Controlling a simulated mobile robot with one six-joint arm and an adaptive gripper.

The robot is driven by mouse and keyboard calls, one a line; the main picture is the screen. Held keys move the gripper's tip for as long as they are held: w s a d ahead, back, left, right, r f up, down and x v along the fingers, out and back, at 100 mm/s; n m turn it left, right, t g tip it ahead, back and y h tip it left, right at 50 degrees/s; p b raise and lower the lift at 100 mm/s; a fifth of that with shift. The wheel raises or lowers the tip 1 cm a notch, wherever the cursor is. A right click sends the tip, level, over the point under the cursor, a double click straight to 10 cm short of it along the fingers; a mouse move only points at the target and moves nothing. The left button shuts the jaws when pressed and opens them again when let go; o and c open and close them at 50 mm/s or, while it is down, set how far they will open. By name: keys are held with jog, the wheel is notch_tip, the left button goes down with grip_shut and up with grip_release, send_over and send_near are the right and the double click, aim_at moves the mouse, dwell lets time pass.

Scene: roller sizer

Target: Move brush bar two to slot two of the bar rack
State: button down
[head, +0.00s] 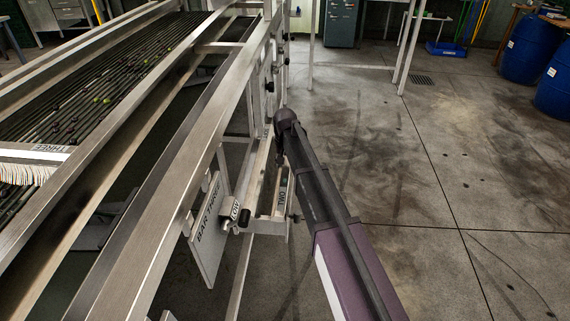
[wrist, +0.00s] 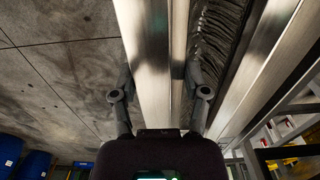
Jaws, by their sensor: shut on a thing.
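My gripper (head: 281,160) is low beside the sizer's near side, at the end of my dark arm. In the wrist view its two fingers (wrist: 160,95) stand on either side of a long pale metal bar, which I take for brush bar two (wrist: 153,60), and are shut on it. Dark bristles show to the right of the bar. In the head view the bar's end carries a small label that seems to read TWO (head: 283,190). The bar rack (head: 270,226) hangs on the sizer's side, around or just under the bar. Whether the bar touches the slot is hidden.
The sizer's long metal rails (head: 165,120) run along the left, with small fruit on its rollers. A brush bar marked THREE (head: 52,148) lies across the sizer. A labelled plate (head: 207,232) hangs near the rack. Blue barrels (head: 527,48) stand far right; the floor between is clear.

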aim_at(286, 162)
jog(key=shift+f, duration=0.2)
grip_release()
jog(key=shift+r, duration=0.2)
notch_tip(286, 162, up, 8)
jog(key=p, duration=0.8)
jog(key=shift+r, duration=0.1)
jog(key=shift+d, duration=0.1)
dwell(0.9)
jog(key=s+d+r+p, duration=0.5)
jog(key=s+d, duration=0.6)
jog(key=s, duration=0.2)
jog(key=s+d+r+p, duration=0.5)
jog(key=s+d, duration=0.6)
jog(key=s, duration=0.1)
jog(key=shift+s+r+p, duration=0.15)
jog(key=shift+s+p, duration=0.15)
jog(key=shift+s, duration=0.1)
